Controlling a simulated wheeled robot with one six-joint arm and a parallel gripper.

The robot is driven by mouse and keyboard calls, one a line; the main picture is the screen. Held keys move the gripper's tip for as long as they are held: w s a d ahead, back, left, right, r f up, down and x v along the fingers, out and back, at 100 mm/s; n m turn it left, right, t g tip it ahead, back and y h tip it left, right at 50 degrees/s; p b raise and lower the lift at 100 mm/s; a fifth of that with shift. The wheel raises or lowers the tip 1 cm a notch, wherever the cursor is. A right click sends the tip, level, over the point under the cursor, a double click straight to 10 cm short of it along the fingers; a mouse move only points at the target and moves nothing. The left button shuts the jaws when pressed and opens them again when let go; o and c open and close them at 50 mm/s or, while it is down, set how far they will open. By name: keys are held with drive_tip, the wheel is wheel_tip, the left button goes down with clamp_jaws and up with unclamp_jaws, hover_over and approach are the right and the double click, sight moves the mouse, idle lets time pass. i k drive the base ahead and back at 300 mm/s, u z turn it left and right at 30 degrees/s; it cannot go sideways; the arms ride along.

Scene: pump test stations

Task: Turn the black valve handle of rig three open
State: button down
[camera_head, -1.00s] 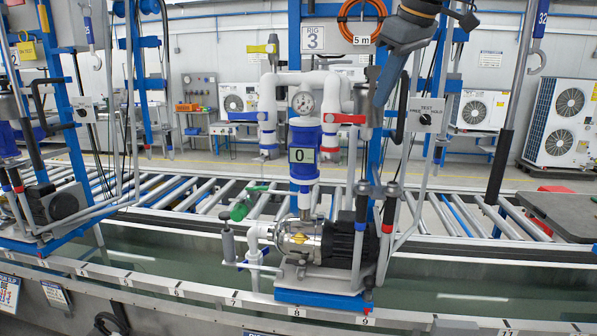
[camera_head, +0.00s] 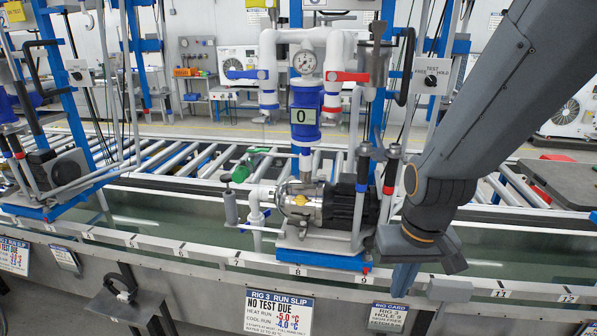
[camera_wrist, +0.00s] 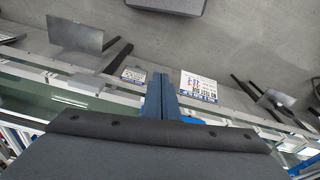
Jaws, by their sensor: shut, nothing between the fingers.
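Rig three's pump stand (camera_head: 322,262) stands at the centre of the head view, with a white pipe loop, a gauge (camera_head: 305,62) and a blue body marked 0 (camera_head: 305,117). A long black curved handle (camera_head: 405,78) hangs at the stand's upper right; I cannot tell whether it is the valve handle or how it is set. My gripper (camera_head: 402,284) points down at the tank's front edge, right of and below the pump, apart from the handle. Its blue fingers (camera_wrist: 160,85) are together and empty in the wrist view.
A TEST switch box (camera_head: 431,80) is right of the black handle. My arm crosses the right side. The tank's front rim (camera_head: 200,252) bears signs, including the run slip (camera_head: 279,312), also in the wrist view (camera_wrist: 198,86). Another rig (camera_head: 60,170) stands at left.

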sight(303, 225)
drive_tip(key=u, duration=1.45)
drive_tip(key=k, duration=0.9)
drive_tip(key=z, duration=1.15)
drive_tip(key=i, duration=0.5)
drive_tip(key=u, duration=0.05)
